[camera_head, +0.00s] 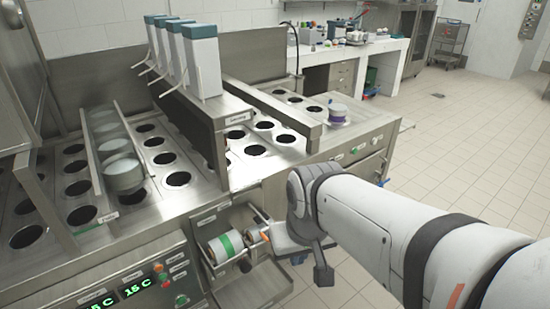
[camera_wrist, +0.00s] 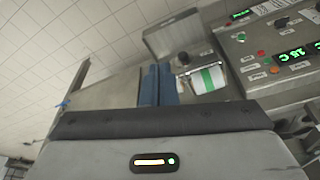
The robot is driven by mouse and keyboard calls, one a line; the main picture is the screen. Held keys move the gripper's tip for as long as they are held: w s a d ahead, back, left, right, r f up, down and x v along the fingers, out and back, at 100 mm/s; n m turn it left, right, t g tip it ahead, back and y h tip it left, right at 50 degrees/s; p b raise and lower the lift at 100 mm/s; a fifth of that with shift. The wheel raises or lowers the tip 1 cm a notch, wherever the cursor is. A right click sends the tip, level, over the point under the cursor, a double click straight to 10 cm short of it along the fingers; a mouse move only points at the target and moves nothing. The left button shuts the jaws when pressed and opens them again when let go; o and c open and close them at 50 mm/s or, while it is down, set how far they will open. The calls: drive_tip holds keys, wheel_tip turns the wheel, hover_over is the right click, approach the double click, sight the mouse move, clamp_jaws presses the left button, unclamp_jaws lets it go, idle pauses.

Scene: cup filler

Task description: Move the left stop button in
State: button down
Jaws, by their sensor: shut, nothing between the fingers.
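The control panel (camera_head: 120,285) with green digits is at the lower left of the head view. The panel (camera_wrist: 272,50) also shows at the upper right of the wrist view, with a small red button (camera_wrist: 262,53) beside the display. The labels are too small to read, so I cannot tell which button is the left stop. My gripper's blue fingers (camera_wrist: 158,85) are shut and empty, apart from the panel and left of it in the wrist view. The fingers are not clearly visible in the head view.
An open compartment holds a roll with a green band (camera_head: 226,246), close to my arm's end; it also shows in the wrist view (camera_wrist: 208,80). Cup wells and a stack of lids (camera_head: 123,172) lie above the panel. Tiled floor (camera_head: 455,165) is clear at right.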

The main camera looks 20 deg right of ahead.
drive_tip(key=w+a+f+m+g+y+b, duration=0.2)
drive_tip(key=w+f+m+y+b, duration=0.2)
drive_tip(key=f+m+y+b, duration=0.25)
drive_tip(key=w+d+f+m+t+y+b, duration=0.35)
drive_tip(key=w+f+m+b, duration=0.2)
drive_tip(key=w+m, duration=0.4)
drive_tip(key=w+d+f+m+t+h+b, duration=0.2)
drive_tip(key=w+d+m+t, duration=0.2)
drive_tip(key=d, duration=0.7)
drive_tip(key=w+d+f+m+t+h+b, duration=0.1)
drive_tip(key=w+d+f+m+t+b, duration=0.2)
drive_tip(key=d+m+t, duration=0.6)
drive_tip(key=w+d+m, duration=0.1)
drive_tip(key=d+m, duration=0.1)
drive_tip(key=m, duration=0.1)
drive_tip(key=shift+w+h+b, duration=0.3)
drive_tip(key=shift+h+b, duration=0.05)
drive_tip(key=shift+h, duration=0.05)
drive_tip(key=shift+a, duration=0.1)
drive_tip(key=b+x, duration=0.1)
drive_tip(key=x, duration=1.3)
drive_tip(key=shift+f, duration=0.15)
drive_tip(key=shift+a, duration=0.1)
